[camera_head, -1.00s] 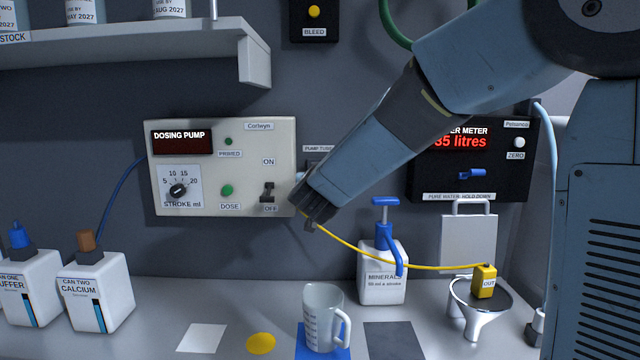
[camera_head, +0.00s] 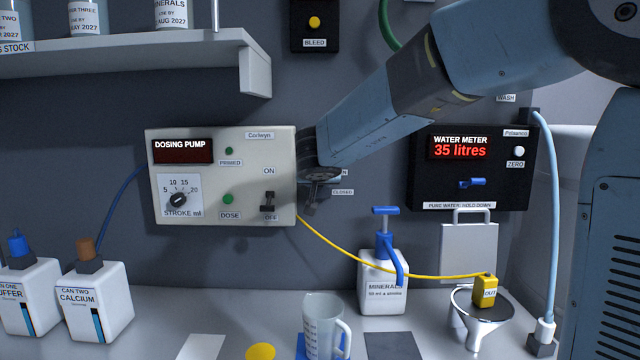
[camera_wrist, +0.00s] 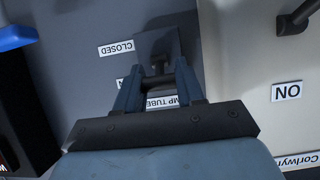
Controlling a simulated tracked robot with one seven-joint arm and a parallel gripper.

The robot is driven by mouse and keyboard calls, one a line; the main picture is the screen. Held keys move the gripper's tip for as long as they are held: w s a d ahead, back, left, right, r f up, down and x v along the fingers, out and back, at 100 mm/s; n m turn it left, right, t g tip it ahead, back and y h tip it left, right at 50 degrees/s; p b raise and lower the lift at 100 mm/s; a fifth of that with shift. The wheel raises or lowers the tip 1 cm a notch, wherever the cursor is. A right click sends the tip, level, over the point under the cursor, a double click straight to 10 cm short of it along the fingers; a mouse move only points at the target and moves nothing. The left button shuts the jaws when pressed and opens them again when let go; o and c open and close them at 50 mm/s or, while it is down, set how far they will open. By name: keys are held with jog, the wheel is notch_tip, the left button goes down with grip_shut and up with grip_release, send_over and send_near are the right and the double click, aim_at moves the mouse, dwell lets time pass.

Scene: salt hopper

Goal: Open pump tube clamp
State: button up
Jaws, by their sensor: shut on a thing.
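The pump tube clamp is a dark plate (camera_wrist: 167,42) with a dark crossbar handle (camera_wrist: 157,82) on the wall beside the dosing pump. In the wrist view my gripper (camera_wrist: 157,85) has one finger on each side of the handle and is shut on it. The picture there is upside down; a CLOSED label (camera_wrist: 116,48) shows beside the plate, and a second label is mostly hidden by a finger. In the head view my gripper (camera_head: 314,198) is at the pump's right edge, and my arm hides most of the clamp.
The dosing pump box (camera_head: 245,145) stands close left of my gripper. A yellow tube (camera_head: 350,262) runs from there to a yellow OUT block (camera_head: 485,290) over a funnel. The water meter (camera_head: 475,180) is to the right. A jug (camera_head: 322,325) and minerals bottle (camera_head: 382,285) stand below.

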jog(key=shift+w+r, duration=0.1)
dwell(0.4)
jog(key=o, duration=1)
jog(key=v, duration=1.3)
jog(key=shift+s+r, duration=0.2)
jog(key=shift+r, duration=0.15)
